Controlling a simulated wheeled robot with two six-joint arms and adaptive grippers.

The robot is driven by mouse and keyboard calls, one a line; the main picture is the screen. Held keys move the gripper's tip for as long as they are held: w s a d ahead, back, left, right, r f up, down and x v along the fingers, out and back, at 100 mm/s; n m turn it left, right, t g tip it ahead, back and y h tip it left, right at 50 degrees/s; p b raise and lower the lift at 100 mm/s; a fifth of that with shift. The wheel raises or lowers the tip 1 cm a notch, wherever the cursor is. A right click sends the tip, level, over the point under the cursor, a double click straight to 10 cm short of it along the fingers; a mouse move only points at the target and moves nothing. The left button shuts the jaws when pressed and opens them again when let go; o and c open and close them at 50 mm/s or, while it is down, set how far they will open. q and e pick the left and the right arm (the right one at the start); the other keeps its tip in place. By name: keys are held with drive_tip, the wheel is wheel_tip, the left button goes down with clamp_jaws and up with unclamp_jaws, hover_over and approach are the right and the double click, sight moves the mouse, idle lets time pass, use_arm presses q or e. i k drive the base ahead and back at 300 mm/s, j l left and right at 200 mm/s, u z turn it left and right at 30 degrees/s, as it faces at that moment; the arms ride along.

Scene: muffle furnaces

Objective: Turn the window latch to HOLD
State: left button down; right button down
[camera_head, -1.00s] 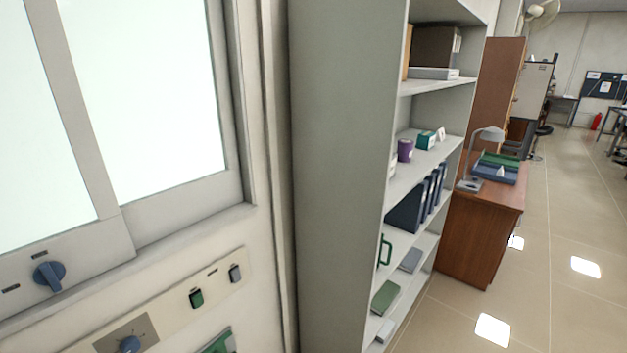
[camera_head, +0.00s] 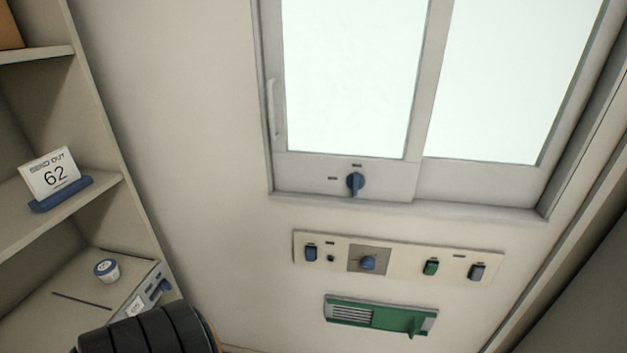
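The blue window latch (camera_head: 355,183) is a round knob with a raised grip, on the bottom rail of the window's left sash (camera_head: 300,172). Its grip looks roughly upright. One small dark label sits just above the knob and another to its left; both are too small to read. Neither of my grippers shows in the view, and nothing touches the latch.
Below the window is a cream switch panel (camera_head: 400,258) with another blue knob (camera_head: 368,262), then a green vent (camera_head: 380,315) with a lever.

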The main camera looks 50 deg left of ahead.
sight(355, 182)
drive_tip(key=u, duration=1.15)
